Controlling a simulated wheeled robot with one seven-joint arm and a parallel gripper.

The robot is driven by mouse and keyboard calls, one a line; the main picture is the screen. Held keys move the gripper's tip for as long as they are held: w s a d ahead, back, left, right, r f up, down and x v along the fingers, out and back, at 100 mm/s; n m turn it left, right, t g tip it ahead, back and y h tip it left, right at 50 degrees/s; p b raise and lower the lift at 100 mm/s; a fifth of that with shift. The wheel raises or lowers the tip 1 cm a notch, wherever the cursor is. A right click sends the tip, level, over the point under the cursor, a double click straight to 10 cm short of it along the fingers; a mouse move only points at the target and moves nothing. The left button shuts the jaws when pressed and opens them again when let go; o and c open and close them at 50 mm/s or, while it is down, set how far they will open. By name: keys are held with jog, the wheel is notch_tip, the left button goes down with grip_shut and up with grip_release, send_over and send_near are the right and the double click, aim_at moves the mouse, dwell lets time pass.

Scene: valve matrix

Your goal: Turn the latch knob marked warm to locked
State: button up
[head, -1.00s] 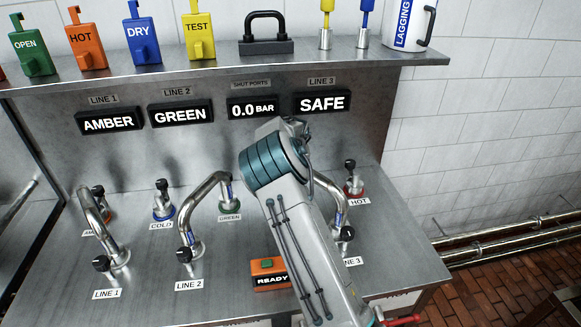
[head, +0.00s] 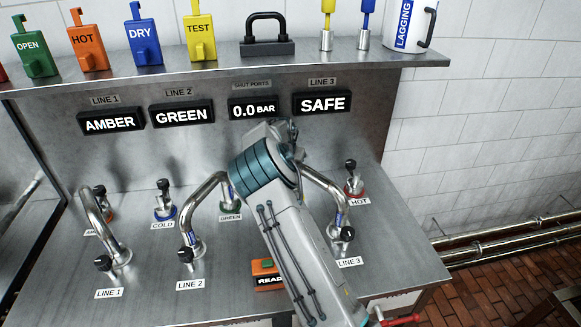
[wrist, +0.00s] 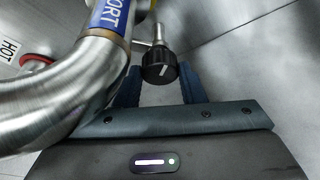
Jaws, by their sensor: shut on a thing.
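In the wrist view a black round knob (wrist: 159,70) with a white pointer line sits on a steel stem. My gripper (wrist: 159,82) has one dark blue finger on each side of it and is shut on it. A bent steel pipe (wrist: 70,95) with a blue sleeve marked PORT passes close on the left. The knob's marking is not readable, and no "warm" label shows in either view. In the head view my arm hides the gripper and the spot where the line 3 pipe (head: 325,188) ends.
The HOT port (head: 355,187) stands to the right, the GREEN port (head: 231,207) to the left. The line 2 pipe (head: 192,215) and an orange READY box (head: 266,272) are near my arm. Displays read AMBER, GREEN, 0.0 BAR and SAFE (head: 322,103).

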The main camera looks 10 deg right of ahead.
dwell(0.3)
jog(key=o, duration=1)
jog(key=shift+r, duration=0.15)
jog(key=b+v, duration=0.3)
jog(key=v, duration=1)
jog(key=shift+r, duration=0.25)
jog(key=shift+a, duration=0.1)
